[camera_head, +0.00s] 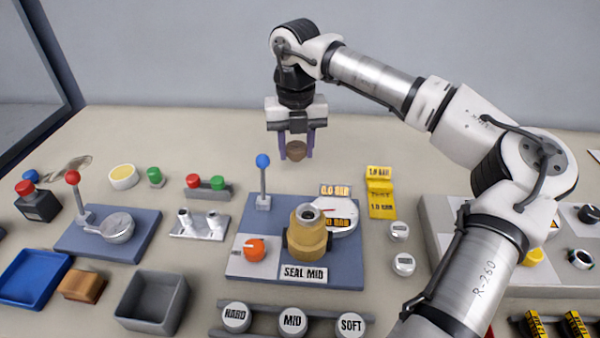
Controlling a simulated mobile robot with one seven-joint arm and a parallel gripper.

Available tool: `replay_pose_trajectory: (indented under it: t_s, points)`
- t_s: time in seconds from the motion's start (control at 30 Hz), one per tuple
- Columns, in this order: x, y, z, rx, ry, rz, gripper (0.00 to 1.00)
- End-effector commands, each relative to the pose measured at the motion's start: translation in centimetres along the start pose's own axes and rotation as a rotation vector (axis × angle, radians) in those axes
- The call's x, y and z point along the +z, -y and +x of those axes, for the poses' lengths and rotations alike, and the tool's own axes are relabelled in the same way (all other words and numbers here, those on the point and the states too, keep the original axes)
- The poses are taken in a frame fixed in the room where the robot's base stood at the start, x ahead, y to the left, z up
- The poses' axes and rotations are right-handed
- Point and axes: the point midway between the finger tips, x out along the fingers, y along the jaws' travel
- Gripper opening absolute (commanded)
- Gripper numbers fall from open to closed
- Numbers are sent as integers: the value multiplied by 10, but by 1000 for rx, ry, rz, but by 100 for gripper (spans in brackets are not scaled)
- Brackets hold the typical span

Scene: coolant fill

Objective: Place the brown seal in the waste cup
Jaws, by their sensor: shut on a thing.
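My gripper (296,150) points down above the back middle of the table. It is shut on the brown seal (297,152), a small round brown piece between its fingertips, held clear of the table. A grey open-topped square container (152,302) stands at the front left and looks empty. No label marks it, so I cannot tell for sure that it is the waste cup. A brass cylinder (307,238) with a grey ring on top stands on the blue-grey fixture (345,268) labelled SEAL MID, in front of and below my gripper.
A blue-knobbed lever (263,178) rises from the fixture. A red-knobbed lever (76,192) stands at left. A blue tray (35,278) and a brown block (82,287) lie left of the grey container. Round HARD, MID and SOFT pieces (293,320) sit in front. The back of the table is clear.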

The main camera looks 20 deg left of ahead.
Motion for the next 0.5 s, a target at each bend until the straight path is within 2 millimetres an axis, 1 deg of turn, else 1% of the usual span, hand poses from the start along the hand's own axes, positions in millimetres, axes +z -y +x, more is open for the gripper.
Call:
replay_pose_trajectory:
  t_s: [0.03,0.1,0.2,0.37,0.5]
  points:
    - [0,0,10,1,-3,0,24]
    - [0,0,22,2,-2,0,24]
    - [0,0,33,0,-1,2,24]
    - [0,0,43,0,-1,2,24]
    - [0,1,63,1,-2,2,24]
